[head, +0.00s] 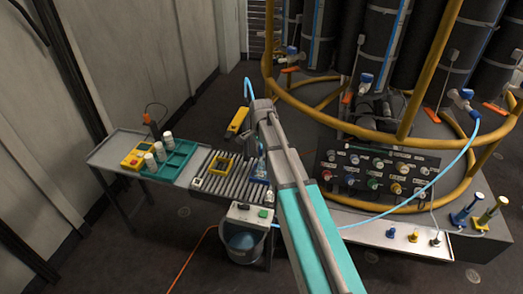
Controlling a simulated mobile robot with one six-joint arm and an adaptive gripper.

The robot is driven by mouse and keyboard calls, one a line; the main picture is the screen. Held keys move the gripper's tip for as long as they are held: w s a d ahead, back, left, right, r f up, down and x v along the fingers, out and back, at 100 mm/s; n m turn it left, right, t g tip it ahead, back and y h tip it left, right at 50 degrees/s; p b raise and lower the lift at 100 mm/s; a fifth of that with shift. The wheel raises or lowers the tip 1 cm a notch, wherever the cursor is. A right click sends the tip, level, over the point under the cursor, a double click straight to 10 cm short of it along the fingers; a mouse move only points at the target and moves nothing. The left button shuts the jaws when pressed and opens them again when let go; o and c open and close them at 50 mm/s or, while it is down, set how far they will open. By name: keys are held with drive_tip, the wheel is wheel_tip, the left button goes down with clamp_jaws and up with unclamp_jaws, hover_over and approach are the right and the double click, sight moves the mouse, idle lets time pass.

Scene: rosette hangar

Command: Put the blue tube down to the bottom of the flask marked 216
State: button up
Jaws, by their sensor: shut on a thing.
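My arm reaches away from the camera, and my gripper (261,138) is small and partly hidden behind my own wrist. It is shut on the blue tube (248,84), whose light blue bend shows above and left of my wrist. The tube's lower end is hidden. Just below my gripper, a blue-based item (260,172) stands at the right end of the roller table, partly covered by my arm. A small white bottle (269,197) stands nearer. No marking can be read, so I cannot tell which vessel is flask 216, or whether the tube is inside one.
A roller table (210,185) holds small yellow frames. Left of it, a teal tray (178,163) carries white bottles beside a yellow box (135,158). A pump box (250,216) stands in front. Yellow rails (350,128) and a knob panel (375,175) bound the right.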

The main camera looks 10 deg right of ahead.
drive_tip(key=shift+f+b, duration=0.3)
idle(0.5)
drive_tip(key=o, duration=1)
drive_tip(key=o, duration=0.3)
drive_tip(key=shift+r, duration=0.1)
drive_tip(key=shift+r+p, duration=2.95)
drive_tip(key=shift+p, duration=0.1)
